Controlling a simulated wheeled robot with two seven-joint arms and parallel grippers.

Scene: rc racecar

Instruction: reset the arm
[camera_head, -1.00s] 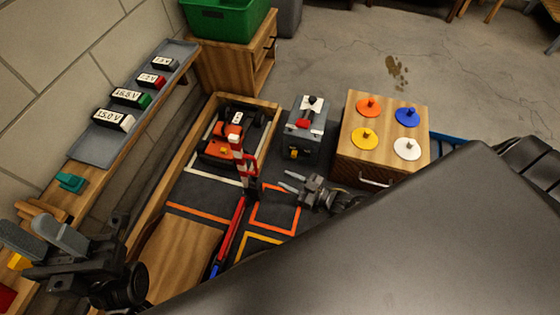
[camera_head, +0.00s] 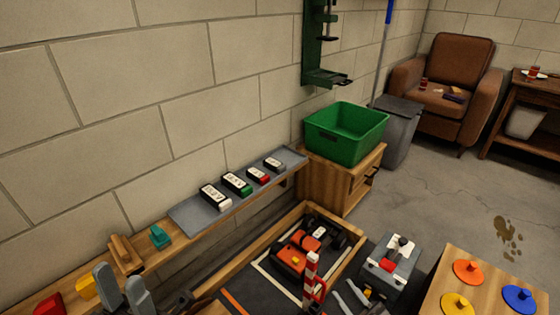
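My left gripper (camera_head: 122,292) is at the bottom left, in front of the wooden shelf. Its two grey fingers point up with a gap between them, and nothing shows between them. My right gripper (camera_head: 356,297) is at the bottom edge, beside the red-and-white striped post (camera_head: 311,272). Its two fingers are spread apart and appear empty; the rest of it is cut off by the frame. The orange car (camera_head: 294,257) sits in the wooden-framed pit area behind the post.
Several labelled batteries (camera_head: 237,183) lie on a grey tray (camera_head: 184,219) along the wall. A grey machine (camera_head: 391,267) and a wooden cabinet (camera_head: 440,273) with coloured knobs stand at the right. A green bin (camera_head: 346,132) sits on a wooden cabinet. Open floor (camera_head: 440,195) lies beyond.

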